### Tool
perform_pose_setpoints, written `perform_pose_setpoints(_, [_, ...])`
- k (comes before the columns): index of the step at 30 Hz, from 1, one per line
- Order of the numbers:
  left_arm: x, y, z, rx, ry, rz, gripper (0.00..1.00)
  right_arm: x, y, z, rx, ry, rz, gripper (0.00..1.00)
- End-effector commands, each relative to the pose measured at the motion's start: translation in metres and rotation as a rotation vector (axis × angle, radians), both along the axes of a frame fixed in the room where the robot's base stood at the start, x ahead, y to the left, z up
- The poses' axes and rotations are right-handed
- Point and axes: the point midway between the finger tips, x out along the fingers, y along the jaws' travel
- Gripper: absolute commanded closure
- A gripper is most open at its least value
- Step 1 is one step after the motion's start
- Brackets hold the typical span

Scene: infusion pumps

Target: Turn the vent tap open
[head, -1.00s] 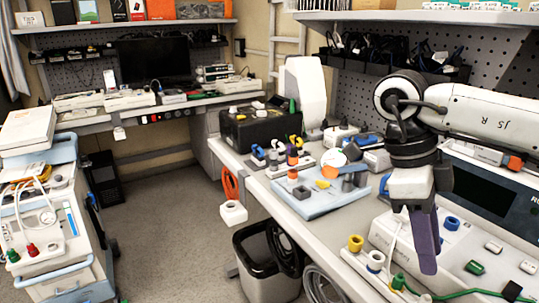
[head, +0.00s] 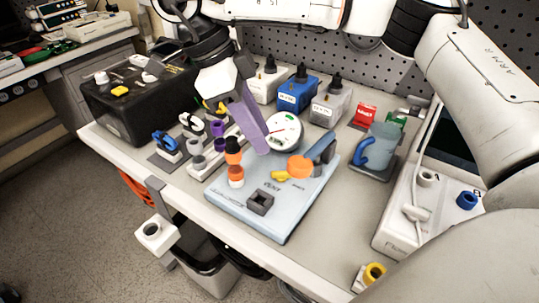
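A light-blue board (head: 235,195) lies on the bench. On it, a small yellow tap (head: 280,176) sits beside an orange disc (head: 300,166), with small, hard-to-read lettering next to it. A round white gauge (head: 284,131) stands behind them. My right gripper (head: 261,150) has purple fingers pointing down over the board's back edge, left of the gauge and up and left of the yellow tap. It appears apart from the tap. The fingers overlap from this side, so their opening is hidden. No object shows in them. My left gripper is not in view.
Labelled bottles (head: 297,93) stand behind. A grey cup with a blue handle (head: 376,150) is to the right. A black box (head: 135,105) is at left. My arm covers the lower right.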

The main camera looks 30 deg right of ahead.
Motion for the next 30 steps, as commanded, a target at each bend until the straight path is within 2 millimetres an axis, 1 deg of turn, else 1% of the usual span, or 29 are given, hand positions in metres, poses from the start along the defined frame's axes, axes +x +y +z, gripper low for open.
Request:
perform_pose_setpoints(1, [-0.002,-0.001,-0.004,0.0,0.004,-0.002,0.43,-0.003,-0.003,-0.011,0.001,0.005,-0.001,0.73])
perform_pose_setpoints(6, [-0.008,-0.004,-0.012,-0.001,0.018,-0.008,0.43,-0.01,-0.014,-0.042,0.0,0.004,-0.002,0.73])
perform_pose_setpoints(12, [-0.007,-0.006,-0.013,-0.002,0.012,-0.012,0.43,-0.017,-0.024,-0.07,0.0,0.003,-0.002,0.73])
perform_pose_setpoints(18, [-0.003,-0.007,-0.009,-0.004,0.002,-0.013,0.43,-0.019,-0.028,-0.081,0.0,0.0,-0.002,0.73])
perform_pose_setpoints(26, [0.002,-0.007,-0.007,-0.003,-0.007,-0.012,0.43,-0.019,-0.029,-0.082,-0.001,-0.001,-0.003,0.73])
perform_pose_setpoints(29, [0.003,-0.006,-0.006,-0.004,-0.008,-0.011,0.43,-0.019,-0.029,-0.082,0.0,-0.001,-0.002,0.88])
perform_pose_setpoints(30, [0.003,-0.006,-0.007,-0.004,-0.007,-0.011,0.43,-0.019,-0.029,-0.082,0.0,-0.001,-0.002,0.95])
